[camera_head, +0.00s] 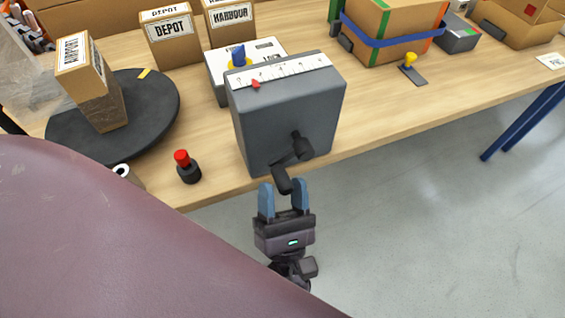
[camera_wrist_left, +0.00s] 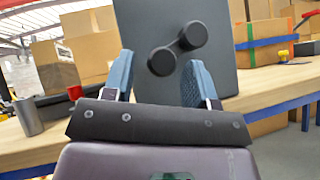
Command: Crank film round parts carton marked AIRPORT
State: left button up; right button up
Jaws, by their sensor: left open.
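The carton marked AIRPORT (camera_head: 88,75) stands on a round black turntable (camera_head: 160,105) at the left of the bench. Its lower part looks darker and glossy, like film. A grey box (camera_head: 270,120) with a white scale and a red pointer on top stands at the bench's front edge. Its black crank (camera_head: 290,160) is on the front face and also shows in the wrist view (camera_wrist_left: 177,48). My left gripper (camera_head: 284,187) is open in front of the box. Its blue fingers sit either side of the crank's lower knob; I cannot tell whether they touch it.
A red push button (camera_head: 186,166) stands left of the grey box. Cartons marked DEPOT (camera_head: 170,40) and HARBOUR (camera_head: 228,20) stand behind. A strapped carton (camera_head: 392,32) and a yellow-handled tool (camera_head: 411,68) are to the right. My own arm covers the lower left.

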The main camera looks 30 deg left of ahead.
pick_arm(q)
jog(key=v, duration=0.8)
jog(key=shift+f, duration=0.2)
jog(key=shift+s, duration=0.15)
